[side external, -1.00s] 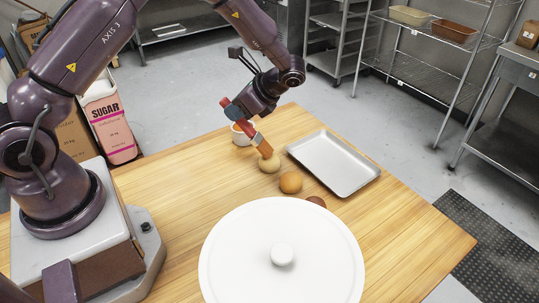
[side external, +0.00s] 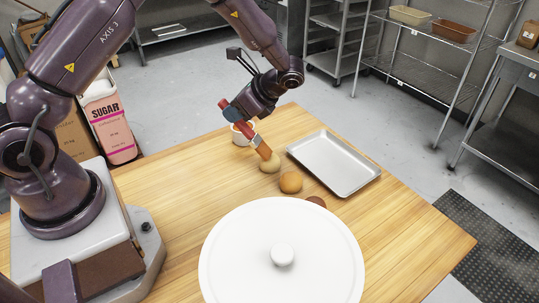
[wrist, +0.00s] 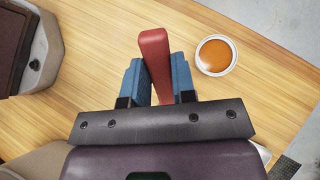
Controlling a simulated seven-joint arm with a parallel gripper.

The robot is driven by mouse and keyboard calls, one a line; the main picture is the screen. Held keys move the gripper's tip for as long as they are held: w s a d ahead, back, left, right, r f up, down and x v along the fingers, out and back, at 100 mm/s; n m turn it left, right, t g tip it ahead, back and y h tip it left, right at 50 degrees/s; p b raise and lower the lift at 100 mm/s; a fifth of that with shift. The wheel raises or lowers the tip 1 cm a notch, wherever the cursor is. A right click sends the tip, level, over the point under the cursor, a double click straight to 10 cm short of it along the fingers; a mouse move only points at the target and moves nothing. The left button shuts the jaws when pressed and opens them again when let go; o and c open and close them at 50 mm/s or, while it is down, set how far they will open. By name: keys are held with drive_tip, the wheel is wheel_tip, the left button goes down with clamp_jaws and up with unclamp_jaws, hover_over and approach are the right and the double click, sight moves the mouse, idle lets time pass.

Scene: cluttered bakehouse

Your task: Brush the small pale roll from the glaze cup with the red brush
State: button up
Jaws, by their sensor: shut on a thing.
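My gripper (side external: 236,113) is shut on the red brush (side external: 249,133), which slants down to the right. The brush's red handle also shows between the blue fingers in the wrist view (wrist: 154,55). Its tan bristles (side external: 264,151) are at the top of the small pale roll (side external: 269,165) and appear to touch it. The white glaze cup (side external: 237,138) stands behind the brush, partly hidden by it. In the wrist view the cup (wrist: 215,55) shows orange-brown glaze inside. The roll and bristles are not visible in the wrist view.
A browner roll (side external: 291,182) sits just in front and right of the pale one. A dark brown item (side external: 316,201) is partly hidden by a large white lid (side external: 240,245). An empty metal tray (side external: 352,184) lies to the right.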

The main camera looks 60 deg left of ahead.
drive_tip(key=shift+w+a, duration=0.45)
drive_tip(key=shift+w, duration=0.2)
drive_tip(key=shift+s, duration=0.1)
drive_tip(key=shift+s+d+f, duration=0.15)
drive_tip(key=shift+s+d, duration=0.4)
drive_tip(key=shift+s, duration=0.1)
drive_tip(key=shift+w+a, duration=0.1)
drive_tip(key=shift+w, duration=0.05)
idle(0.6)
